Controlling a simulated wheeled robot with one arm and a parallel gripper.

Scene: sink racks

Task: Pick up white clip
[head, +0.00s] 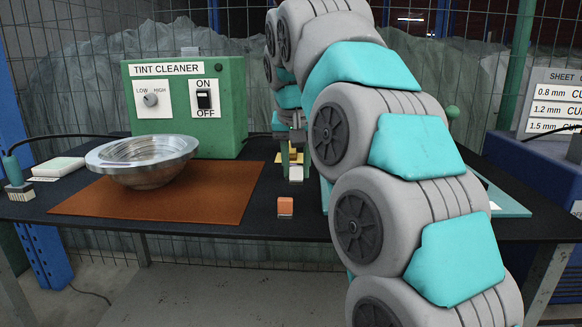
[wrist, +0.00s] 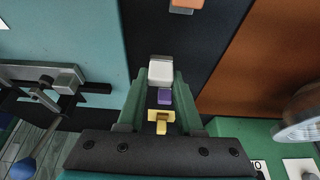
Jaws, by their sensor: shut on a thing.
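The white clip (wrist: 159,73) is a small pale block between the green fingertips of my gripper (wrist: 160,82) in the wrist view. My gripper is shut on it. In the head view the white clip (head: 296,174) shows at the lower end of my gripper (head: 293,165), low over the black table. From these views I cannot tell whether it touches the table.
An orange clip (head: 285,206) lies nearer the table's front edge. A purple clip (wrist: 164,97) and a yellow clip (wrist: 161,122) show between and beneath my fingers. A metal bowl (head: 143,170) stands on the brown mat (head: 220,205). The green tint cleaner box (head: 225,100) stands behind.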

